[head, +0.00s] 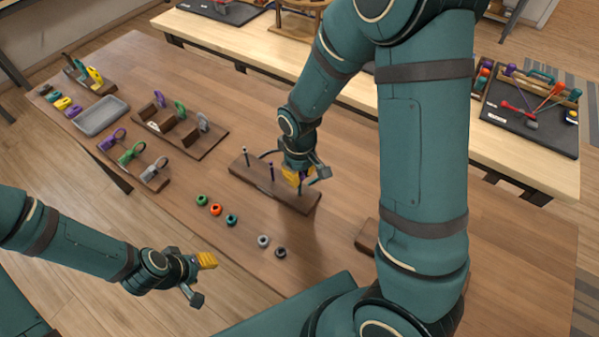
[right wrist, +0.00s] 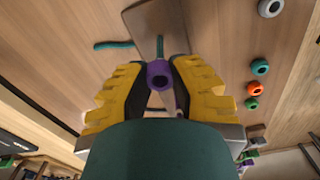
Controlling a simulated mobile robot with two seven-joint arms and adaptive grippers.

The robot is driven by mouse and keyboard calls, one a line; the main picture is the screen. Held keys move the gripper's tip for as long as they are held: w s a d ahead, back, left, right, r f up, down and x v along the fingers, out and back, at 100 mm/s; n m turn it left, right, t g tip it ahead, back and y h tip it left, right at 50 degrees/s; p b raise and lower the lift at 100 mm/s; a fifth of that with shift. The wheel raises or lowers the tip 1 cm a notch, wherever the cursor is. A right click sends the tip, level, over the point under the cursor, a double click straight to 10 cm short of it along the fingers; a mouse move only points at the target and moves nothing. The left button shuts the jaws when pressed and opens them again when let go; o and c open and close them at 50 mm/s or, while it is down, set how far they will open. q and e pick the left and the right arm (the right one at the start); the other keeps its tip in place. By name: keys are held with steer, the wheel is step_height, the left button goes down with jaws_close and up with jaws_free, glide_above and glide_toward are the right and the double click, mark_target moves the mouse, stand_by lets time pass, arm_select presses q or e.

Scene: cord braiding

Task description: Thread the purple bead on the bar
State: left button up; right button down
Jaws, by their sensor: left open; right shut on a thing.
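The purple bead (right wrist: 158,76) is between the yellow fingers of my right gripper (right wrist: 158,84), which is shut on it. In the head view my right gripper (head: 297,176) is low over the right part of the brown board (head: 240,172), which carries several thin bars; the bead is hidden there. My left gripper (head: 202,278) is open and empty, at the table's front edge.
A row of loose beads lies in front of the board: green (head: 201,200), orange (head: 215,209), teal (head: 231,220), grey (head: 263,241) and dark grey (head: 280,253). A teal cord piece (right wrist: 113,44) shows near the board. Racks and a grey tray (head: 101,116) stand to the left.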

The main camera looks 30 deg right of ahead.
steer(key=shift+f+b, duration=0.9)
steer(key=shift+f, duration=0.2)
stand_by(0.8)
stand_by(0.3)
steer(key=shift+c, duration=2.3)
jaws_free()
steer(key=shift+r, duration=0.1)
steer(key=shift+r+p, duration=2.4)
steer(key=shift+r, duration=0.55)
